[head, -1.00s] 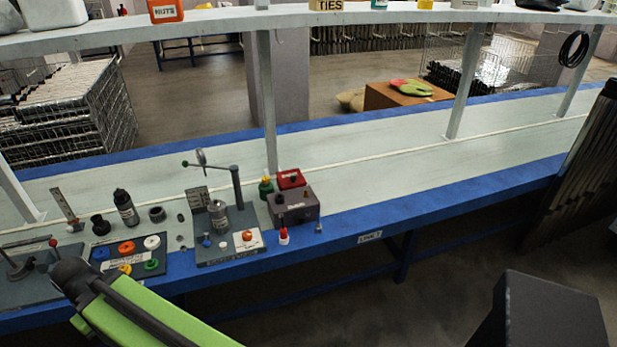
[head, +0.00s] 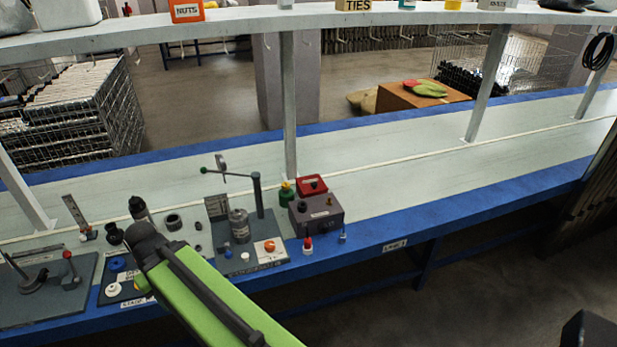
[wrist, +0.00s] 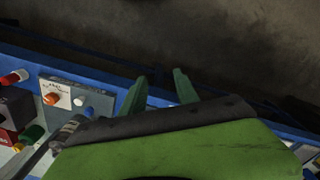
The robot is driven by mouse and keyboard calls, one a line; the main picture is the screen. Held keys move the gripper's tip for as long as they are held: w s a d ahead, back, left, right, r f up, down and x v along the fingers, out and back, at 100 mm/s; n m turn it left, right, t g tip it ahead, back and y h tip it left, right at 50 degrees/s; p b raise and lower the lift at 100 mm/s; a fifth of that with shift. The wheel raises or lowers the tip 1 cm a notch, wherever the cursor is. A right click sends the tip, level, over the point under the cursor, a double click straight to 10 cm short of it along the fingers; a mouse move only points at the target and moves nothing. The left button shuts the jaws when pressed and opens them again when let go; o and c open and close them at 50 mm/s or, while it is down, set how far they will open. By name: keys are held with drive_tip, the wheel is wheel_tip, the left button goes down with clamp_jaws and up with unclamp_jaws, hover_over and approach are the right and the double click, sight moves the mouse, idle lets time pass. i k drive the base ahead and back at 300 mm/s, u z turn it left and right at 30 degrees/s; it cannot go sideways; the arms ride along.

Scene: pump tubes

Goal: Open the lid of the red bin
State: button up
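A small red bin (head: 312,184) with a dark knob on top stands on the bench, just behind a grey box (head: 316,211). Its lid looks shut. In the wrist view, part of a red box (wrist: 8,138) shows at the left edge, beside a green-capped container (wrist: 32,134). My gripper (wrist: 158,88) shows two green fingers spread apart with nothing between them. They lie over the blue front edge of the bench, to the side of the red box and apart from it. The fingers are hidden in the head view, where my green arm crosses the lower left.
A lever stand with a metal cylinder (head: 239,226) is left of the grey box. A green bottle (head: 287,194) touches or nearly touches the bin's left side. The bench (head: 440,180) is clear to the right; a shelf post (head: 290,110) rises behind.

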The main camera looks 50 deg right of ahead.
sight(314, 183)
drive_tip(key=u, duration=0.05)
drive_tip(key=i, duration=1.2)
drive_tip(key=u, duration=0.05)
